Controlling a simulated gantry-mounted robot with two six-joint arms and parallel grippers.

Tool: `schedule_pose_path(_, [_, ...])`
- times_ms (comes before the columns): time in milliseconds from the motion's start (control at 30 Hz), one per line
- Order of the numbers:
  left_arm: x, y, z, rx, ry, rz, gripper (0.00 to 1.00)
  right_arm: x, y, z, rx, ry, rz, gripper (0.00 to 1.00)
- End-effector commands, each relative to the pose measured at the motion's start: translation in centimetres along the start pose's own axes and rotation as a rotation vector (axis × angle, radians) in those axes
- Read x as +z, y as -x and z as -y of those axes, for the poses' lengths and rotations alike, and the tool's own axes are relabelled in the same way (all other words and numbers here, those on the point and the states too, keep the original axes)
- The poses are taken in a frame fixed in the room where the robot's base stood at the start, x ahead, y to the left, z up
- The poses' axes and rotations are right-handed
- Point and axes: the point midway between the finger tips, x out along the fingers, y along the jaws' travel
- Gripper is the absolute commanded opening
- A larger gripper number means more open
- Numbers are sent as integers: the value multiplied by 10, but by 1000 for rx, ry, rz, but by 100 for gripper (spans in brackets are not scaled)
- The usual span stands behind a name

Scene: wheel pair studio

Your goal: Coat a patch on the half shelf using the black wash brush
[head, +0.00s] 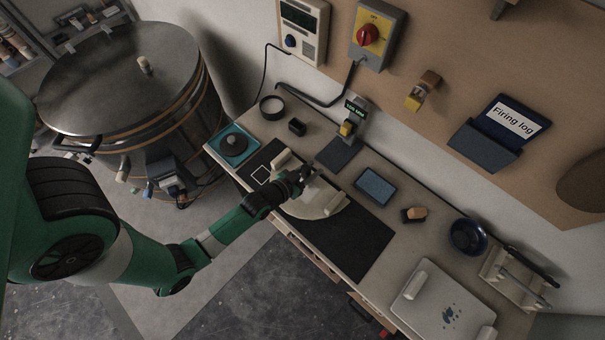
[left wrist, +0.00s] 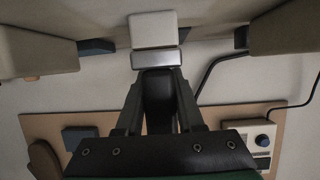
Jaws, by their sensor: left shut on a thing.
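My left gripper (head: 302,179) is low over the pale half shelf (head: 322,206), which lies on a black mat on the bench. In the left wrist view my left gripper (left wrist: 158,78) is shut on the black wash brush, whose metal band (left wrist: 156,60) and pale bristles (left wrist: 153,30) reach past the fingertips. The black handle is between the fingers. In the head view the brush is mostly hidden at the gripper. I cannot tell whether its bristles touch the shelf. My right gripper is out of view.
A blue tray (head: 375,187), a brown-and-black block (head: 414,214) and a dark blue bowl (head: 467,237) stand right of the mat. A round kiln (head: 125,78) stands behind left. A pale board (head: 443,305) lies front right.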

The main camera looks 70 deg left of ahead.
Motion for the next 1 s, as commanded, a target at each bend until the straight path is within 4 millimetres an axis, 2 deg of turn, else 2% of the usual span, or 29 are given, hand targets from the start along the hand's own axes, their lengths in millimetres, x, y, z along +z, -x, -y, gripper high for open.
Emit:
schedule_pose_path(233, [2, 0, 23, -5, 6, -3, 0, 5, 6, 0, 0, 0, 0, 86])
schedule_pose_path(400, [7, -3, 39, -6, 4, -5, 0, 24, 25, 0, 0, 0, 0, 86])
schedule_pose_path(500, [5, -1, 44, -3, 2, -4, 0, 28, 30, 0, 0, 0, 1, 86])
schedule_pose_path(1000, [2, 1, 44, 1, 0, 0, 0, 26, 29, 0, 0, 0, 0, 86])
